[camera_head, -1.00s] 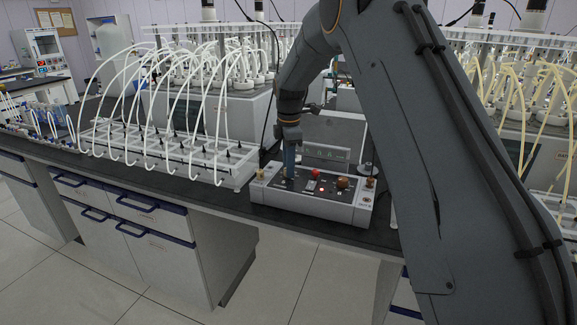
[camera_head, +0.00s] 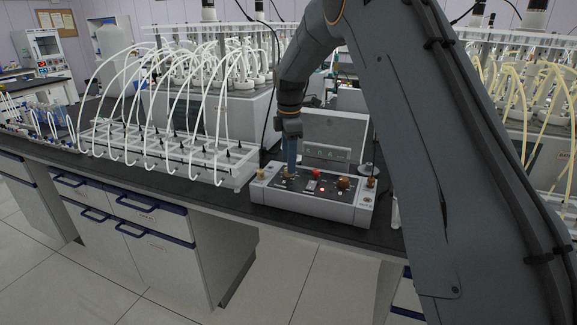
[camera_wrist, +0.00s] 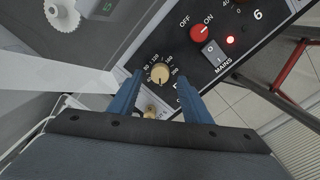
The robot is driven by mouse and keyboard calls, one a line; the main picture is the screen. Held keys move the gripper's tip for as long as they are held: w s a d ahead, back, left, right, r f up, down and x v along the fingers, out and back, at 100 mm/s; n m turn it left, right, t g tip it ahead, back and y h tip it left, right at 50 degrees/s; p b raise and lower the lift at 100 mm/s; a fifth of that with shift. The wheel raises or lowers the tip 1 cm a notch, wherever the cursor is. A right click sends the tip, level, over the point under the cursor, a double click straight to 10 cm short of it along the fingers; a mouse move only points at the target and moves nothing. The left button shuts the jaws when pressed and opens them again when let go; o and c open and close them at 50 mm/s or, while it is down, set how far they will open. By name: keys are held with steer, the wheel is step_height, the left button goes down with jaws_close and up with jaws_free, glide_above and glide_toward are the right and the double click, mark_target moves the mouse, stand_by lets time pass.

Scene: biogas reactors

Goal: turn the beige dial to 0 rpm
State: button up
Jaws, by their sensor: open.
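The beige dial (camera_wrist: 160,74) shows in the wrist view as a round knob on a black panel with a printed number scale around it. My gripper (camera_wrist: 160,85) is open, with one blue finger on each side of the dial in that view; I cannot tell whether either finger touches it. In the head view, my gripper (camera_head: 290,168) points down over the left part of the grey control box (camera_head: 335,209). The dial is hard to make out there beneath the fingers.
A red ON/OFF knob (camera_wrist: 202,34), a MAINS switch (camera_wrist: 214,54) and a lit red lamp (camera_wrist: 230,41) sit near the dial. A brown knob (camera_head: 343,183) is farther right on the box. The white tube rack (camera_head: 165,150) stands to the left.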

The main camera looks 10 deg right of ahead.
steer(key=shift+s+r+b, duration=0.15)
steer(key=shift+r+b, duration=0.35)
steer(key=shift+r, duration=2.25)
steer(key=s+d+f+m, duration=0.2)
steer(key=s+m, duration=0.4)
steer(key=s, duration=0.6)
steer(key=s+d+f+m, duration=0.2)
steer(key=s+f+m, duration=0.3)
steer(key=s, duration=0.8)
steer(key=s+d+f+m, duration=0.2)
steer(key=s+f+m, duration=0.2)
steer(key=s+m, duration=0.4)
steer(key=s, duration=0.4)
steer(key=shift+s+d+f, duration=0.2)
steer(key=shift+s+f, duration=0.05)
steer(key=shift+s, duration=0.15)
